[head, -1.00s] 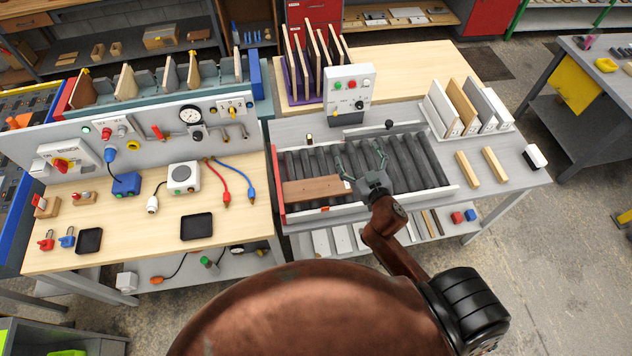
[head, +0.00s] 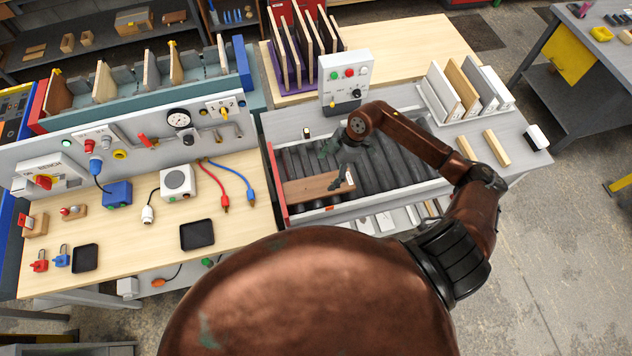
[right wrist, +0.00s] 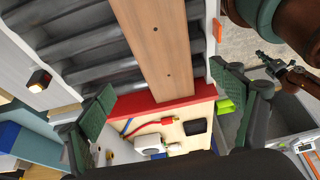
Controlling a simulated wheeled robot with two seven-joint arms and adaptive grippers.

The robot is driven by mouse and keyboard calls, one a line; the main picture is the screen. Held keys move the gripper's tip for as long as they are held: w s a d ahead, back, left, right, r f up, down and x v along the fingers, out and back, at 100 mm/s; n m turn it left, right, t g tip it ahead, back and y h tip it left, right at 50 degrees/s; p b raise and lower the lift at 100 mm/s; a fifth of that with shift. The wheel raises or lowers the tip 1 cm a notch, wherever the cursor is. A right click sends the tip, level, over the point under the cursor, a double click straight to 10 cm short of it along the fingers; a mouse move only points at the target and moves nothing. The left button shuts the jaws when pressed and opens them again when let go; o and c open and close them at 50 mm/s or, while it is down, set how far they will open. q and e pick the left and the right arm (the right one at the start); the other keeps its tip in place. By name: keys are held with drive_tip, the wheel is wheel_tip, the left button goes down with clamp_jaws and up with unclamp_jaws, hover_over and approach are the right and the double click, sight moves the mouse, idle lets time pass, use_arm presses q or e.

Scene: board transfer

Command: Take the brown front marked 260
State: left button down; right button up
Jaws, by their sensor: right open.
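A brown wooden board (head: 312,188) lies flat at the left end of the roller conveyor (head: 410,165), against its red end stop (head: 277,190). A pale label shows at its right end; I cannot read a number on it. My right gripper (head: 337,164) is over the board's right part and partly covers it. In the right wrist view my right gripper (right wrist: 163,84) is open and empty, its fingers wide apart. The board (right wrist: 155,45) runs between them, with small dark holes; I cannot tell whether they touch it.
A grey control box (head: 345,80) stands behind the conveyor. A white rack (head: 447,115) of upright boards is at right, with two loose wooden bars (head: 497,148) before it. A purple rack (head: 290,80) is behind. A workbench (head: 130,245) with cables and padlocks is at left.

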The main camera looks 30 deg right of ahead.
sight(319, 185)
drive_tip(key=shift+s+f, duration=0.1)
drive_tip(key=shift+f, duration=0.4)
drive_tip(key=x, duration=0.2)
drive_tip(key=p+x, duration=0.1)
drive_tip(key=x, duration=0.1)
drive_tip(key=p+x, duration=0.1)
drive_tip(key=x, duration=0.1)
drive_tip(key=shift+s+d, duration=0.15)
drive_tip(key=shift+s, duration=0.2)
drive_tip(key=shift+f, duration=0.35)
drive_tip(key=shift+c, duration=0.4)
drive_tip(key=shift+c, duration=0.9)
drive_tip(key=c, duration=1.2)
drive_tip(key=shift+w+r, duration=0.1)
drive_tip(key=shift+r, duration=0.1)
